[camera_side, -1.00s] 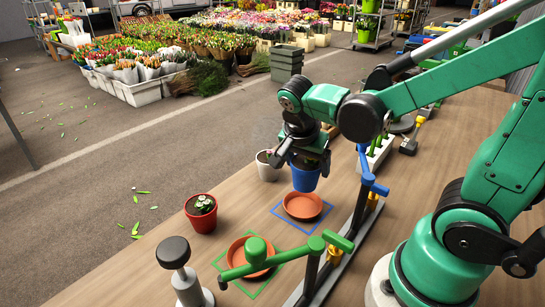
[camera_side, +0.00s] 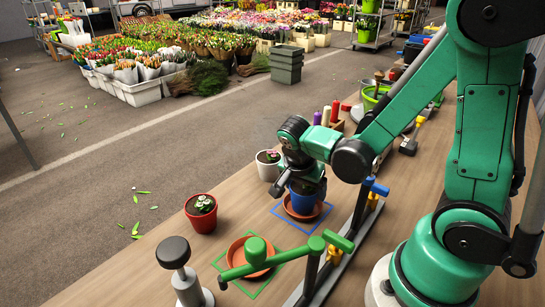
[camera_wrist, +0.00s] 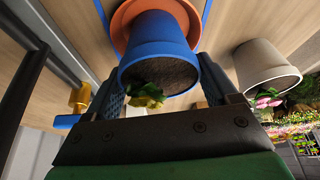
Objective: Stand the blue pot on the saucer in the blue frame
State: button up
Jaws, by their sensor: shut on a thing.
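The blue pot (camera_side: 306,204) is held upright by my gripper (camera_side: 303,184), with the fingers shut on either side of it. It is over the terracotta saucer (camera_side: 289,211) inside the blue frame (camera_side: 290,223). In the wrist view the blue pot (camera_wrist: 160,50) shows dark soil and a small green-yellow plant, between the fingers of my gripper (camera_wrist: 160,85). The saucer (camera_wrist: 122,25) shows behind its base there. The pot's base is low at the saucer; I cannot tell whether it touches. My gripper hides the pot's top in the side view.
A white pot (camera_side: 268,168) with a pink flower stands close behind-left. A red pot (camera_side: 201,214) stands left. A blue-topped stand (camera_side: 374,187) is close on the right.

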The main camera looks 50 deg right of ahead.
jog(key=shift+f, duration=0.1)
jog(key=o, duration=1.3)
jog(key=shift+o, duration=0.2)
jog(key=a+r+n+t+y, duration=0.4)
jog(key=r+n, duration=0.6)
jog(key=n, duration=0.6)
jog(key=a+t, duration=0.2)
jog(key=a, duration=0.1)
jog(key=shift+w+r+y, duration=0.2)
jog(key=shift+w+y, duration=0.1)
jog(key=shift+w, duration=0.05)
